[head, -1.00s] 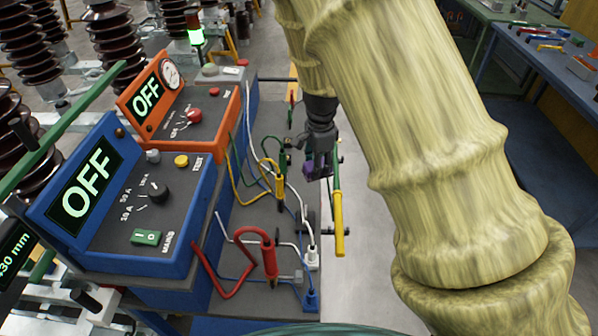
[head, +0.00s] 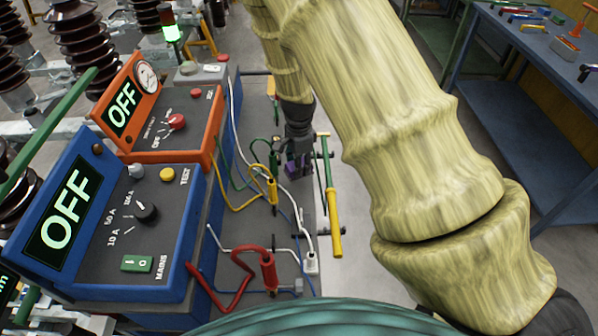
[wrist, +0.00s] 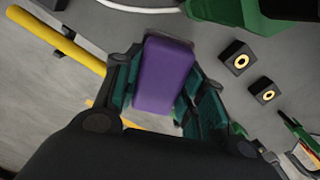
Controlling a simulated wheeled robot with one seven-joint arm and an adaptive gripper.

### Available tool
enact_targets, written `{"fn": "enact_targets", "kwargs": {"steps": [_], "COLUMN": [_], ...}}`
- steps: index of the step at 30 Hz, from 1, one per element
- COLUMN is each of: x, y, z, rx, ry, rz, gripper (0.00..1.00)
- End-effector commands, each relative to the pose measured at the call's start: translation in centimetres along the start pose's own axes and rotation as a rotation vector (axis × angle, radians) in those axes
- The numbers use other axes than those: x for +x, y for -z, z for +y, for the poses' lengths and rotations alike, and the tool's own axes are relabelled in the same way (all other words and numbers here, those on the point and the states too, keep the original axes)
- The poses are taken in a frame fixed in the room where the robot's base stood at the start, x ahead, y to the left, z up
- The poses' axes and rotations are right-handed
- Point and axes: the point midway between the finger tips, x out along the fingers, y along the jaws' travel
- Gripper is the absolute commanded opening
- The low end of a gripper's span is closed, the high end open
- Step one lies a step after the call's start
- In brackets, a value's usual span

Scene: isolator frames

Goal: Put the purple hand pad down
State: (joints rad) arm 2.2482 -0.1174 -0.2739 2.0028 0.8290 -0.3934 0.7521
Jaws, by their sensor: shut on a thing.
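The purple hand pad (wrist: 164,74) is a rounded block held between the fingers of my gripper (wrist: 160,92) in the wrist view. In the head view my gripper (head: 298,165) is small, pointing down over the grey bench top, with a bit of purple at its fingertips. My gripper is shut on the pad. The pad's underside is hidden, so I cannot tell whether it touches the surface.
A yellow-handled green rod (head: 333,215) lies right of my gripper. Yellow and green clamps with cables (head: 270,185) are to its left. Blue (head: 150,240) and orange (head: 185,135) test boxes reading OFF stand left.

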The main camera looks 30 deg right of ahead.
Motion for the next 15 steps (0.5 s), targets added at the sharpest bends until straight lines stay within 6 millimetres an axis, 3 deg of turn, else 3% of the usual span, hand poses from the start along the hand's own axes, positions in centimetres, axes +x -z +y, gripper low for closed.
{"fn": "enact_targets", "kwargs": {"steps": [10, 15], "x": [3.4, 3.9], "y": [0.1, 0.1], "z": [0.1, 0.1], "rx": [0.003, 0.002], "ry": [-0.001, 0.0], "rz": [-0.001, 0.0], "gripper": [0.1, 0.1]}}
